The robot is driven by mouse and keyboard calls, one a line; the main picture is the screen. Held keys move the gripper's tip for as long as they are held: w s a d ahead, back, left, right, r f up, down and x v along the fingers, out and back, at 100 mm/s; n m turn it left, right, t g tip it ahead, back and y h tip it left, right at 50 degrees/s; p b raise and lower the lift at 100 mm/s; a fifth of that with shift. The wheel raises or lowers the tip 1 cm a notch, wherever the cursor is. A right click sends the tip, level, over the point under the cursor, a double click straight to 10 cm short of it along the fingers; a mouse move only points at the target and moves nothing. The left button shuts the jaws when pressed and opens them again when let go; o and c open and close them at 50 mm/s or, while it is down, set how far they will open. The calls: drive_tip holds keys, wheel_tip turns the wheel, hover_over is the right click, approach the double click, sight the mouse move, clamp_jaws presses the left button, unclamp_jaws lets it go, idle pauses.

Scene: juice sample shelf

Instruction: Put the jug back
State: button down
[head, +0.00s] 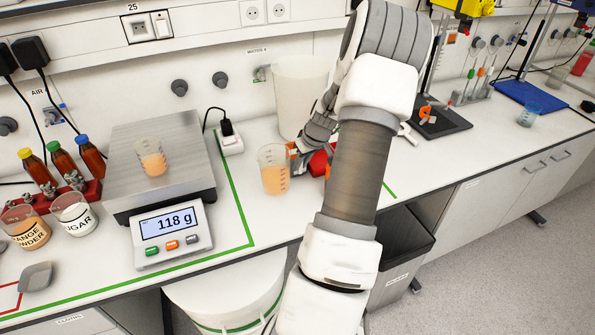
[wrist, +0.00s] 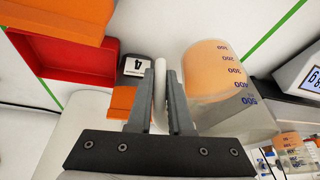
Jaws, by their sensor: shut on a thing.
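The jug (head: 273,178) is clear, has volume marks and holds orange juice. It looks upright at the middle of the bench; whether its base touches the bench I cannot tell. My gripper (head: 293,156) is at its right side, mostly hidden behind my arm. In the wrist view, the fingers of my gripper (wrist: 161,85) are shut on the jug's pale handle, with the jug body (wrist: 232,85) just to the right. A smaller beaker (head: 152,160) with orange juice stands on the scale (head: 160,191), whose display reads 118 g.
A red tray (head: 318,164) lies right beside my gripper; it also shows in the wrist view (wrist: 66,58). A large translucent container (head: 301,88) stands behind. Cups (head: 73,213) and capped bottles (head: 91,157) are at the left. A green line (head: 240,205) marks the bench.

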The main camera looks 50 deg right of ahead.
drive_tip(key=shift+s+p+x, duration=0.15)
drive_tip(key=shift+p+x, duration=0.1)
drive_tip(key=shift+x, duration=1.05)
drive_tip(key=shift+s+p+x, duration=0.1)
drive_tip(key=shift+p+x, duration=0.1)
drive_tip(key=shift+x, duration=1.05)
drive_tip(key=shift+d+f, duration=0.1)
drive_tip(key=shift+d, duration=0.05)
drive_tip(key=shift+f, duration=0.15)
drive_tip(key=c, duration=0.8)
unclamp_jaws()
drive_tip(key=shift+c, duration=0.2)
drive_tip(key=shift+s+r, duration=0.1)
drive_tip(key=shift+r, duration=0.25)
drive_tip(key=b+v, duration=0.1)
drive_tip(key=v, duration=1)
drive_tip(key=shift+r, duration=0.3)
